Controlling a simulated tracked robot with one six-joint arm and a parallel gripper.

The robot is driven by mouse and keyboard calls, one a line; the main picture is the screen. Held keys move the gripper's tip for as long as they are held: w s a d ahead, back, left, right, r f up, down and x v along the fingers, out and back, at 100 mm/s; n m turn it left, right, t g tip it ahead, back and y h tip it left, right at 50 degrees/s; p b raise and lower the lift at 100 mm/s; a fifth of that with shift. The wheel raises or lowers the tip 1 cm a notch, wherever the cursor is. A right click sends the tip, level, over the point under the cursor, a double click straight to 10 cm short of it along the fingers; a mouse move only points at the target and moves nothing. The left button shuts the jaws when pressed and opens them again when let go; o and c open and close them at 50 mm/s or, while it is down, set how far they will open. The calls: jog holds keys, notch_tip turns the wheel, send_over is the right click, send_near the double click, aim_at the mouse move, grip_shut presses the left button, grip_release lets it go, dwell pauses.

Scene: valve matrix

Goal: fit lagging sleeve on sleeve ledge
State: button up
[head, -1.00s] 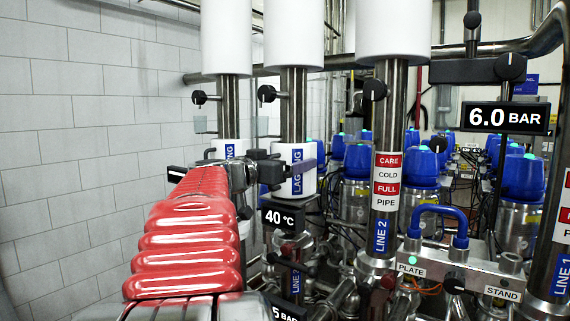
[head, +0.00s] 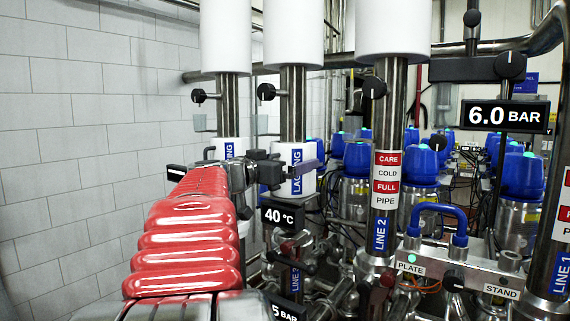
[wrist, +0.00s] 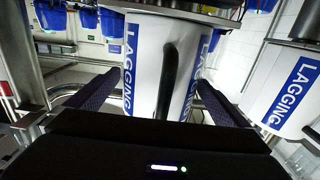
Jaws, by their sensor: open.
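A white lagging sleeve (head: 309,180) with a blue LAGGING label is around the middle pipe in the head view. In the wrist view the sleeve (wrist: 144,66) is upright in the picture, with a black bar handle (wrist: 168,82) facing me. My gripper (wrist: 152,100) is open, with one dark finger on each side of the handle and sleeve front. I cannot tell whether the fingers touch the sleeve. In the head view my gripper (head: 285,170) is in front of this sleeve and partly hides it. I cannot pick out the sleeve ledge for sure.
A second lagging sleeve (head: 229,146) is on the left pipe and shows at right in the wrist view (wrist: 290,88). Black knobs (head: 266,92) stick out from the pipes above. A 40 °C display (head: 286,217) is just below my gripper. The tiled wall (head: 90,140) is at left.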

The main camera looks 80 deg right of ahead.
jog(key=v, duration=1.3)
jog(key=shift+w+a, duration=0.2)
jog(key=shift+a, duration=0.15)
